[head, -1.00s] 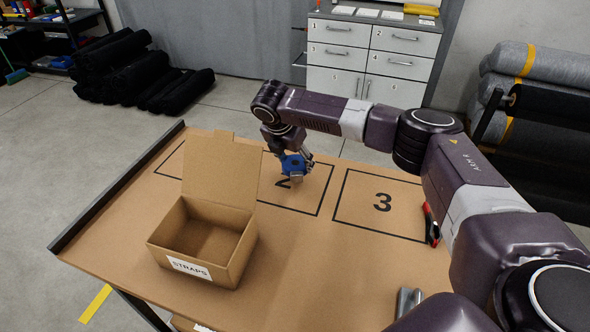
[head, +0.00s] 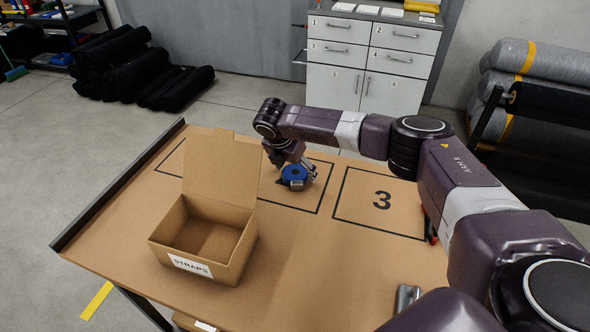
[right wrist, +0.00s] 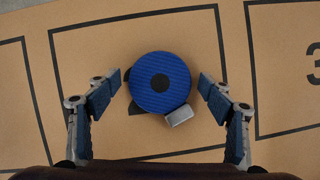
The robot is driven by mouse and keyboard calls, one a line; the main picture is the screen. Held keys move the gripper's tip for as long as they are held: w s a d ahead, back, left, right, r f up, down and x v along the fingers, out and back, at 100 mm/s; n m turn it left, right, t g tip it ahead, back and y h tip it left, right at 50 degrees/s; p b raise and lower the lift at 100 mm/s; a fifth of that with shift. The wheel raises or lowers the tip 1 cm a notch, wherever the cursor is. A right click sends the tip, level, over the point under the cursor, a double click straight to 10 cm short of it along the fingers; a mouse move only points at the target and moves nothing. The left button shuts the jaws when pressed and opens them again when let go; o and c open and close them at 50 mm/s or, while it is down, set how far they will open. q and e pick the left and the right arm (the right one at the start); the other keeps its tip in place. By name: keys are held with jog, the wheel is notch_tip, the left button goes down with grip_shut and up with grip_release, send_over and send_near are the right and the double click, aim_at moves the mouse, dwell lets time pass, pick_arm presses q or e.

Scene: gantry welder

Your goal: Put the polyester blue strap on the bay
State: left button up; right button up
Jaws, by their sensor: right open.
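The blue strap (head: 294,174) is a coiled roll with a grey metal buckle. It lies flat inside the outlined bay marked 2 (head: 319,204), covering most of the numeral. In the right wrist view the strap (right wrist: 160,82) sits between the two fingers of my right gripper (right wrist: 158,92), with a gap on each side, and its buckle points to the lower right. My right gripper (head: 297,172) is open just above and around the strap, not touching it as far as I see. My left gripper is not in view.
An open cardboard box labelled STRAPS (head: 205,235) stands empty left of the bays. Bay 3 (head: 381,203) is bare. A red and black tool (head: 431,230) lies at its right edge, partly behind my arm. A grey metal object (head: 406,297) lies near the front.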

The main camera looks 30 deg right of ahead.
jog(key=shift+r, duration=0.1)
jog(key=b+v, duration=0.1)
jog(key=v, duration=1.1)
jog(key=shift+b, duration=0.3)
jog(key=shift+d, duration=0.15)
